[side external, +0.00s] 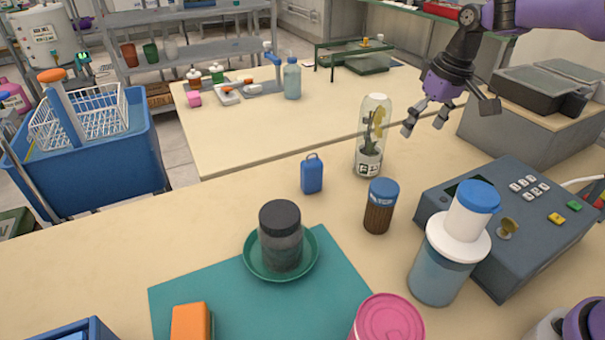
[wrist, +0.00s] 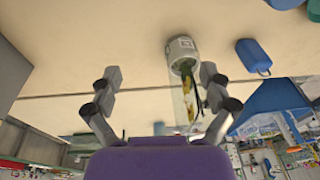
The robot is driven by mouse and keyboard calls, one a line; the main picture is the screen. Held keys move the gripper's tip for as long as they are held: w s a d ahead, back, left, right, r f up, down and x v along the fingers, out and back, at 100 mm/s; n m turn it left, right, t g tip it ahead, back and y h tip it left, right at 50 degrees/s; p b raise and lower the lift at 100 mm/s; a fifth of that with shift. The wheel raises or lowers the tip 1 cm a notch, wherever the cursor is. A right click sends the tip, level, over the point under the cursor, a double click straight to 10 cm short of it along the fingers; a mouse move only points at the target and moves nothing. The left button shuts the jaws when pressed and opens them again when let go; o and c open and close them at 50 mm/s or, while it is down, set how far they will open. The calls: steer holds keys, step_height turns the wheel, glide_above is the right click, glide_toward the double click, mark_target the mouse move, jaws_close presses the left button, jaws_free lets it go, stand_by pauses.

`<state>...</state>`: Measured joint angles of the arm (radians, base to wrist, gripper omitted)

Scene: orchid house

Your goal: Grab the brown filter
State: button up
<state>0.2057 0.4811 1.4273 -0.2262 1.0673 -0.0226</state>
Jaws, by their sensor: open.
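The one brown thing that fits the filter is a short upright brown cylinder with a blue cap (side external: 378,214), standing on the table in the side external view. It stands between the clear plant bottle and the grey control box. I cannot make it out in the wrist view. My gripper (side external: 425,122) is open and empty, in the air behind and above the filter, up and to the right of the plant bottle. In the wrist view my gripper's two fingers (wrist: 159,88) are spread wide with nothing held between them.
The clear plant bottle (side external: 371,140) stands close behind the filter; it also shows in the wrist view (wrist: 182,50). A blue tag-like block (side external: 312,176), a dark jar (side external: 280,238) on a green saucer, a white-and-blue container (side external: 448,255) and a grey control box (side external: 545,225) surround it.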

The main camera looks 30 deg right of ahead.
steer(key=g, duration=0.2)
glide_toward(391, 188)
steer(key=shift+m+h, duration=0.4)
steer(key=f, duration=0.5)
steer(key=shift+a, duration=0.25)
step_height(391, 188, down, 4)
steer(key=shift+a+r, duration=0.1)
steer(key=f, duration=0.6)
steer(key=shift+w+a+f, duration=0.15)
steer(key=shift+w+a, duration=0.15)
steer(key=shift+w, duration=0.05)
steer(key=c, duration=1.1)
